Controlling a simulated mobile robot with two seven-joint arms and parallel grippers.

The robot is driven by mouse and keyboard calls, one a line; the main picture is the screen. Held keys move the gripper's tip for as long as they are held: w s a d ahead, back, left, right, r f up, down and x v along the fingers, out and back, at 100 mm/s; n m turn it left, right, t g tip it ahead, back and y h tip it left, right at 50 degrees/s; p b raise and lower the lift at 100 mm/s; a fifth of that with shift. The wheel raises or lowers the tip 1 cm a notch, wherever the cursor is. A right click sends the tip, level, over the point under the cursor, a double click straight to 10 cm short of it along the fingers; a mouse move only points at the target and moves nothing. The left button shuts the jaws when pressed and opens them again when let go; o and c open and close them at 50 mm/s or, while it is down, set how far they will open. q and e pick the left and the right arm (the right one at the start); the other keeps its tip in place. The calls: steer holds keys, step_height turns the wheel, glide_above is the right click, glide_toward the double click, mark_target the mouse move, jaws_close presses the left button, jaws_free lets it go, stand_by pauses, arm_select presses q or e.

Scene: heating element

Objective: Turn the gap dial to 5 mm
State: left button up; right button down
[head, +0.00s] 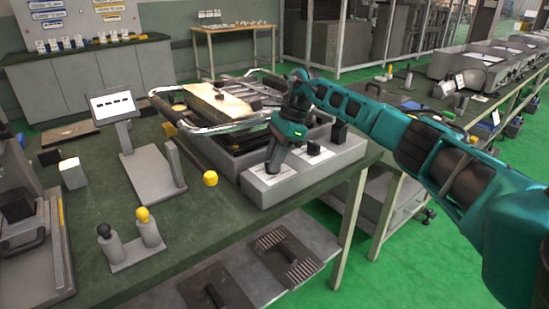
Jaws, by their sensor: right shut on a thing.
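A grey control box (290,187) sits at the right edge of the green-topped table. White label plates lie on its top, one under my right gripper and another, white plate (322,155), to the right. My right gripper (272,168) points down onto the left plate and is shut on what appears to be the gap dial. The dial is hidden by the fingers, and its scale and pointer cannot be read. A black knob (338,132) stands at the right end of the box. My left gripper is not in view.
Behind the box is a machine with a bent metal tube frame (205,129) and a pale slab (215,98). A display on a stand (112,105), a yellow ball-shaped knob (210,178) and a two-post block (135,245) are to the left. A shelf (225,280) lies below.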

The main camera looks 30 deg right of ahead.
steer(key=shift+n, duration=0.6)
steer(key=c, duration=1.1)
jaws_free()
steer(key=shift+w+p+v, duration=0.1)
steer(key=shift+p+v, duration=0.3)
steer(key=shift+v, duration=2.85)
steer(key=shift+w+p+v, duration=0.15)
steer(key=shift+p+v, duration=0.25)
steer(key=shift+v, duration=2.85)
steer(key=shift+o, duration=0.2)
steer(key=shift+a, duration=0.1)
